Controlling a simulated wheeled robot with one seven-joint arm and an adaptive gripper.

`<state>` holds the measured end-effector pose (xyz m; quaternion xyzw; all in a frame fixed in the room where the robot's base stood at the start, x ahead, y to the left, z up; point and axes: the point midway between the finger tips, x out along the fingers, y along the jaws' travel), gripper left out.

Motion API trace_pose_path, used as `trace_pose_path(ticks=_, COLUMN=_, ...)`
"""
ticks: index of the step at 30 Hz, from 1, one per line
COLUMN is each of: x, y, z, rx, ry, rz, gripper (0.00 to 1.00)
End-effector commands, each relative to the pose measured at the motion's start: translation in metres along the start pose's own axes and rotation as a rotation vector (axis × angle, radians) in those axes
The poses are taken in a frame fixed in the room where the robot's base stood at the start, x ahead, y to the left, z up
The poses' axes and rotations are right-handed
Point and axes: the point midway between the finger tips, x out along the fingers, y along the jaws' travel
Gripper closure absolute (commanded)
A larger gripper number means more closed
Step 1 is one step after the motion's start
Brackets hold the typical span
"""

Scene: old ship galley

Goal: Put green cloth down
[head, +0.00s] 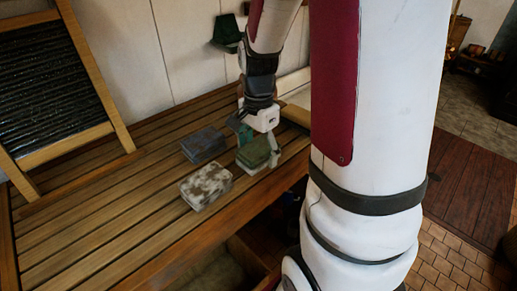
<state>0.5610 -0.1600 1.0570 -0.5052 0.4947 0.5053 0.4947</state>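The green cloth (254,153) is a folded, block-like bundle on the slatted wooden bench, right of two other folded cloths. My gripper (259,143) points down at it, with one finger at its far left side and the other along its right side. The fingers are spread about the cloth's width. I cannot tell whether they press on it or stand just clear of it. The cloth's underside looks at or very near the slats; any small gap is hidden.
A blue-grey folded cloth (203,145) and a whitish, stained one (206,186) lie close by on the slatted bench (110,205). A washboard (50,85) leans at the left. A dark green item (227,33) hangs on the wall.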

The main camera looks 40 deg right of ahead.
Motion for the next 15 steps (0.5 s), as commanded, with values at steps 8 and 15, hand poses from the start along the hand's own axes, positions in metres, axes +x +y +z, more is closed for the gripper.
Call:
trace_pose_path(ticks=8, x=0.001, y=0.0, z=0.0, rx=0.001, ry=0.0, rz=0.0, gripper=0.26)
trace_pose_path(ticks=15, x=-0.028, y=-0.003, z=0.0, rx=-0.001, ry=0.003, rz=-0.008, gripper=0.26)
